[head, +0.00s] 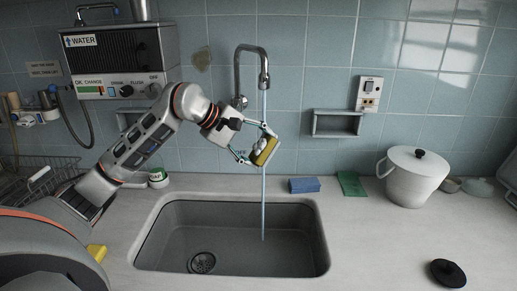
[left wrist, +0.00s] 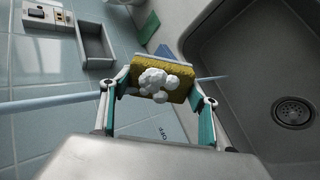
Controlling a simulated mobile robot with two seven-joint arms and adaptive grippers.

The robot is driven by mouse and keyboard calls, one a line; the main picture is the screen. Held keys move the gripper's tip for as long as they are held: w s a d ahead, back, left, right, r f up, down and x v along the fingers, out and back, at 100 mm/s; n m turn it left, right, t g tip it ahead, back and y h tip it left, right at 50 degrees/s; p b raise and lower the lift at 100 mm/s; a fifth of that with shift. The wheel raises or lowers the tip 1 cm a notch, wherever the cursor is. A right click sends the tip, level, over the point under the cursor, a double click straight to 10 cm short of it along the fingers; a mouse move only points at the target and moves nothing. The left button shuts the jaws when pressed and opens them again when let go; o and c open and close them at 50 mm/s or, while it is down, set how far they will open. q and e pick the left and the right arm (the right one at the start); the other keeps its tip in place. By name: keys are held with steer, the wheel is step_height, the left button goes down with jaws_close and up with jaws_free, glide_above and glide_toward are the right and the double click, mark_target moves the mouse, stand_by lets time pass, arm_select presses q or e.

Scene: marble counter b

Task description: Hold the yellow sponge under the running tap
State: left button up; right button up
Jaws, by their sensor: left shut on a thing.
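The yellow sponge (head: 265,151) is held above the sink (head: 179,238), with white foam on it. My left gripper (head: 260,146) is shut on the sponge, and in the left wrist view its two fingers grip the ends of the sponge (left wrist: 179,92). The tap (head: 263,72) is running, and a thin stream of water (head: 264,205) falls into the sink. In the head view the stream runs at the sponge. In the left wrist view the water (left wrist: 50,101) shows on both sides of the sponge and fingers. My right gripper is not in view.
A blue sponge (head: 305,185) and a green cloth (head: 350,184) lie behind the sink. A dish rack (head: 35,178) is at the left. A water heater (head: 120,62) hangs above.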

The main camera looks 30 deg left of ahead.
arm_select(q)
steer(key=shift+d, duration=0.15)
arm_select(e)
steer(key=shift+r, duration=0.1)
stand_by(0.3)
arm_select(q)
steer(key=shift+w+d, duration=0.15)
steer(key=shift+d, duration=0.3)
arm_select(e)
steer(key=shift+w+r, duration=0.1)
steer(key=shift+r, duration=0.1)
arm_select(q)
steer(key=shift+a, duration=0.2)
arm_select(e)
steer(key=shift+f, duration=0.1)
arm_select(q)
steer(key=shift+s+a, duration=0.2)
steer(key=shift+a, duration=0.2)
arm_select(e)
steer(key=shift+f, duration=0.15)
